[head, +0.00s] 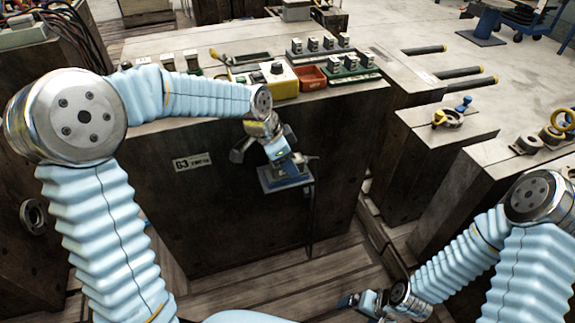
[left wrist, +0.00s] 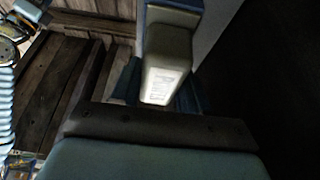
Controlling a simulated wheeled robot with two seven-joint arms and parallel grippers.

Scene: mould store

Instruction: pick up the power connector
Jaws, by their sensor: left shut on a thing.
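The power connector shows in the left wrist view as a pale grey block with a printed label (left wrist: 166,78). My left gripper (head: 284,160) is in front of the dark front face of the large mould block, above a blue holder (head: 284,180). It is shut on the connector, whose sides lie between the dark blue fingers in the left wrist view. In the head view the gripper mostly hides the connector. A dark cable (head: 312,220) hangs down beside the holder. My right gripper (head: 362,303) is low at the bottom; its jaws are too small and dark to judge.
The large mould block (head: 255,225) carries a "63" label plate (head: 192,162). Lower mould blocks (head: 440,150) stand right. Wooden planks lie below.

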